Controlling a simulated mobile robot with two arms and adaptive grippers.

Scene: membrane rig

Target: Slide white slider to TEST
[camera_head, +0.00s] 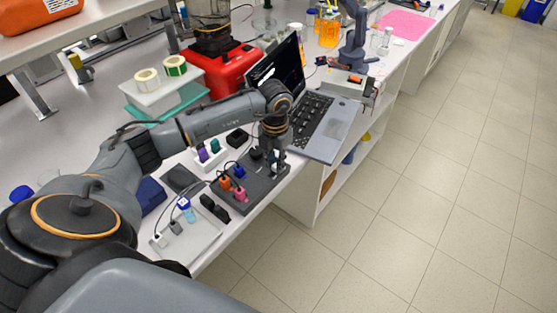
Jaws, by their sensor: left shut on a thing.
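The dark grey membrane rig board (251,198) lies at the bench's front edge. It carries an orange plug (225,182), a pink plug (240,193) and a black knob (256,153). My left gripper (277,167) points down at the far right end of the board. It is shut on a small part there, which I take as the white slider; the fingers hide it almost fully. The TEST mark is too small to read. My right gripper is not in view.
An open laptop (322,125) stands just right of the rig, close to my left gripper. A white tray (190,238) with cables lies at the near left. A red device (220,75) stands behind. The floor (430,200) on the right is clear.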

